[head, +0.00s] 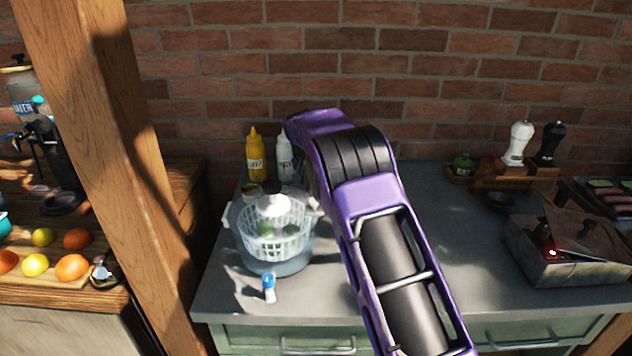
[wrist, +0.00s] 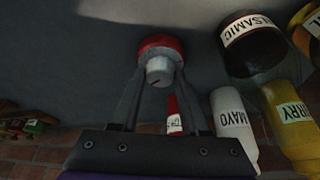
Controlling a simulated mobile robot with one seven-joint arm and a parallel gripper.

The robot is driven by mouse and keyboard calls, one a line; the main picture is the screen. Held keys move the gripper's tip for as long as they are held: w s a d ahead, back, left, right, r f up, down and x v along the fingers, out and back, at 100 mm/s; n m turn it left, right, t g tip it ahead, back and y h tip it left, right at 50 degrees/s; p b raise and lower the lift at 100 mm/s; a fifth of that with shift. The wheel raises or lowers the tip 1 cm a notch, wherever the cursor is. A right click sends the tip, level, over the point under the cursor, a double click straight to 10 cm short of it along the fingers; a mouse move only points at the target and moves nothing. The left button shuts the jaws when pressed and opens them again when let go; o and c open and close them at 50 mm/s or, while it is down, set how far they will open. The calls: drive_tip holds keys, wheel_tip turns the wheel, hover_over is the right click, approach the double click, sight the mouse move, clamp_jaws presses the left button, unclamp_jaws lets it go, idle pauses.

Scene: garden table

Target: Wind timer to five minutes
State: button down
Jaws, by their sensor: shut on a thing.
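The timer shows in the wrist view as a round red body (wrist: 160,42) with a pale grey knob (wrist: 160,70) facing my gripper. A small dark mark shows on the knob. My gripper (wrist: 160,78) has one finger on each side of the knob and is shut on it. The timer's dial markings cannot be read. In the head view my purple arm hides the timer and the gripper.
A mayo bottle (wrist: 232,118), a curry bottle (wrist: 290,125), a balsamic jar (wrist: 252,45) and a red bottle (wrist: 173,115) stand close by. A white colander (head: 272,240) stands left of my arm.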

drive_tip(key=shift+a+m+g+h+p, duration=0.1)
drive_tip(key=shift+m+g+h+p, duration=0.3)
drive_tip(key=shift+m, duration=0.75)
drive_tip(key=shift+m+g+h+p, duration=0.15)
drive_tip(key=shift+m+p, duration=0.4)
drive_tip(key=shift+m, duration=0.6)
drive_tip(key=shift+c, duration=2)
unclamp_jaws()
drive_tip(key=v, duration=1.7)
drive_tip(key=shift+a, duration=0.25)
drive_tip(key=shift+r, duration=0.1)
